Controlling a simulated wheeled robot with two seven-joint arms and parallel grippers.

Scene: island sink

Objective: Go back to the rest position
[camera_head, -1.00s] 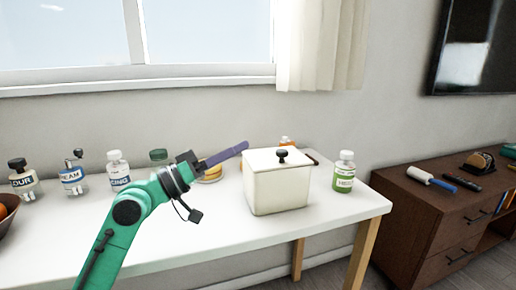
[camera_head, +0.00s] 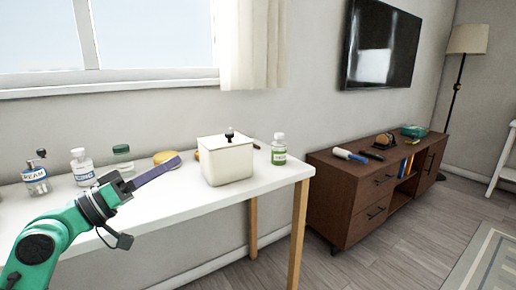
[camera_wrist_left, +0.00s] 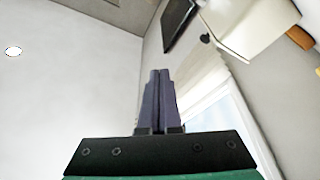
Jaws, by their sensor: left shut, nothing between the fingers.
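My left arm comes in from the lower left in the head view. My left gripper (camera_head: 178,160) has its purple fingers pressed together and empty, above the white table and just left of the cream lidded pot (camera_head: 228,163). In the left wrist view the shut gripper (camera_wrist_left: 159,72) points toward the upper wall, with nothing between the fingers. The pot also shows at the upper right there (camera_wrist_left: 247,28). My right gripper is in neither view.
The white table (camera_head: 170,213) holds several bottles along the wall, including a green-labelled one (camera_head: 279,151) right of the pot. A brown cabinet (camera_head: 345,190) stands to the right, under a wall television (camera_head: 381,45). The wooden floor (camera_head: 400,245) between is open.

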